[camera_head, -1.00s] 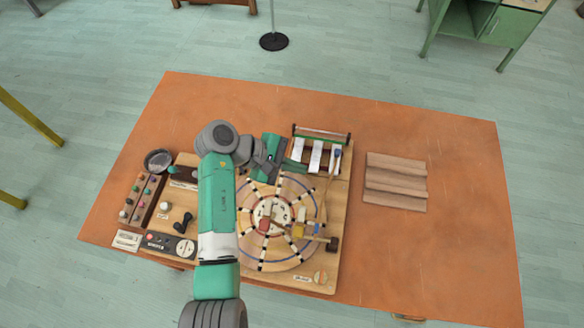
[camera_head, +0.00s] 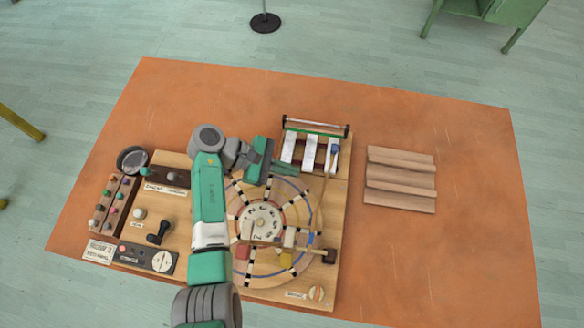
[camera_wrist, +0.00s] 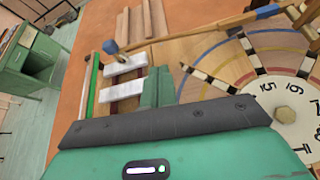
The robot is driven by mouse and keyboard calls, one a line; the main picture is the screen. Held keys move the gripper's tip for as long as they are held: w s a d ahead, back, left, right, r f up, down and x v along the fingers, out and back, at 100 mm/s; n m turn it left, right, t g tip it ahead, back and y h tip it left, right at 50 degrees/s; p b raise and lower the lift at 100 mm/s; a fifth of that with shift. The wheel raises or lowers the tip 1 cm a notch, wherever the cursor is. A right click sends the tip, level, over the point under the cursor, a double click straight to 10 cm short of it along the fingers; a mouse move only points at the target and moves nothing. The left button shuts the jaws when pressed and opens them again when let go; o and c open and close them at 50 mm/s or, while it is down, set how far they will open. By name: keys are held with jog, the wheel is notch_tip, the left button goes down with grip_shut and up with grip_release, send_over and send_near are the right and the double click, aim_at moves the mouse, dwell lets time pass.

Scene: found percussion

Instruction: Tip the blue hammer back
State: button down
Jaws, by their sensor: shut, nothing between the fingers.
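The blue hammer (camera_head: 334,149) is a long thin wooden stick with a blue head. In the head view its head lies at the right-hand white bar and its shaft runs down over the round dial board. My gripper (camera_head: 289,169) is shut and empty, just below the left white bars and left of the hammer. Its green fingers (camera_wrist: 157,78) are together, apart from the hammer in the wrist view.
The white bars (camera_head: 308,152) sit in a frame with a green rail at the board's top. The round dial (camera_head: 261,222) carries a second, dark-headed hammer (camera_head: 328,256) and small coloured blocks. Ridged wood (camera_head: 401,178) lies to the right on the orange table (camera_head: 470,200), with bare space around it.

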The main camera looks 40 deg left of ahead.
jog(key=b+x, duration=0.1)
jog(key=x, duration=0.5)
jog(key=shift+w+d+f, duration=0.2)
jog(key=shift+d, duration=0.1)
jog(key=shift+w+d, duration=0.1)
jog(key=shift+r, duration=0.1)
